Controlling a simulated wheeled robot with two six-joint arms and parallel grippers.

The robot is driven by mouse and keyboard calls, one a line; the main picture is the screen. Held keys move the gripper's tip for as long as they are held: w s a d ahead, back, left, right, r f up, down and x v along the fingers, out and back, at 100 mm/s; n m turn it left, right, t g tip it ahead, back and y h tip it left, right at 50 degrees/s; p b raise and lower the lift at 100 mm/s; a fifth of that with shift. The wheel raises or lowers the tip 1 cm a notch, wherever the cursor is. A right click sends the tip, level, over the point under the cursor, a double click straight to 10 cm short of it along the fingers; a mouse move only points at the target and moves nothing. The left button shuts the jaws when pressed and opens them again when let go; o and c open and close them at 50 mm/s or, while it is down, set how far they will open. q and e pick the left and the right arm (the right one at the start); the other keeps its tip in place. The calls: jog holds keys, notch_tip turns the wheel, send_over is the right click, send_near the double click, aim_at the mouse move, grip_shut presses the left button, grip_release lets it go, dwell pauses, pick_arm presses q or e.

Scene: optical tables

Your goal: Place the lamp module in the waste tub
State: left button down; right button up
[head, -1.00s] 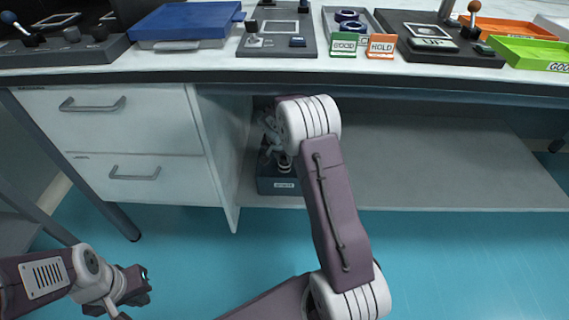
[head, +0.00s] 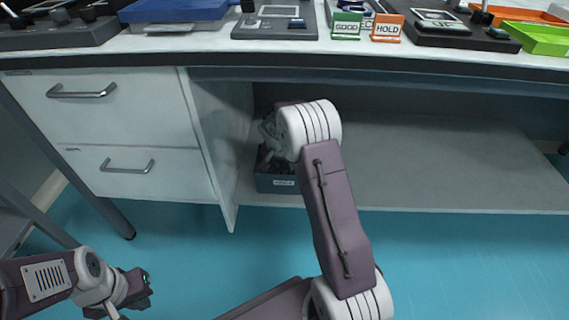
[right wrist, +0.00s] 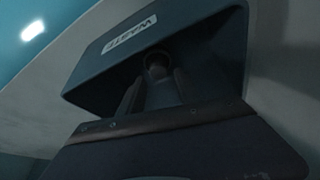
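The waste tub (head: 264,184) is a dark blue-grey open box under the table, beside the drawer unit. In the right wrist view its white WASTE label shows on the tub wall (right wrist: 185,25). My right gripper (head: 268,150) reaches down at the tub, partly hidden by my own arm. In the right wrist view my right gripper (right wrist: 158,80) has its fingers either side of a dark, round-ended piece, apparently the lamp module (right wrist: 157,64), inside the tub's outline. The picture there is dark. My left gripper (head: 137,288) is low at the left, away from the table; its fingertips are unclear.
The tabletop (head: 200,43) overhangs the tub. The drawer unit (head: 120,130) stands left of it. The lower shelf (head: 440,165) is bare to the right. A blue case (head: 175,12), GOOD (head: 346,26) and HOLD (head: 387,28) signs and a green tray (head: 540,38) are on top.

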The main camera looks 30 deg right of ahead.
jog(key=p+v, duration=0.5)
jog(key=v, duration=0.2)
jog(key=s+a, duration=0.8)
jog(key=s+a+r+n+g+y, duration=0.1)
jog(key=s+a+n+y, duration=0.1)
jog(key=s+n, duration=0.45)
jog(key=s+a+r+n+g+y, duration=0.1)
jog(key=s+a+n, duration=0.2)
jog(key=s, duration=0.6)
notch_tip(320, 180, up, 52)
jog(key=p, duration=5.2)
jog(key=shift+s+d+r+m, duration=0.1)
jog(key=shift+s+m, duration=0.05)
jog(key=shift+m, duration=0.1)
